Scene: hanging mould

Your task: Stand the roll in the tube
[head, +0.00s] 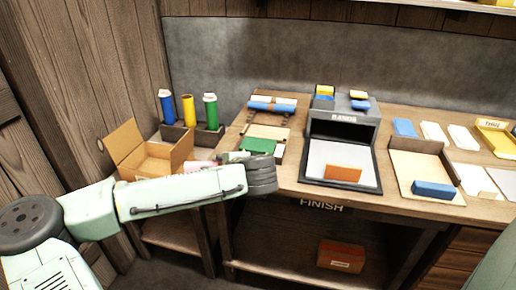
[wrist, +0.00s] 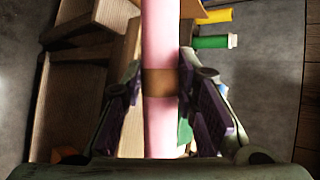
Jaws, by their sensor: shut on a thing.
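My gripper (wrist: 160,78) is shut on a pink roll (wrist: 162,30) with a brown band, its purple pads at either side of the band. Both ends of the roll run out of clear sight in the wrist view. In the head view a little of the pink roll (head: 202,166) shows behind my arm, beside the cardboard box. Blue (head: 166,106), yellow (head: 188,109) and green (head: 210,111) upright cylinders stand at the back left by a low wooden holder (head: 180,133). I cannot tell which one, if any, is the tube.
An open cardboard box (head: 150,158) stands in front of the cylinders. The bench to the right holds a tray with blue and white rolls (head: 272,103), a dark machine (head: 342,128) and a cardboard tray (head: 415,177). An orange box (head: 341,256) lies on the lower shelf.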

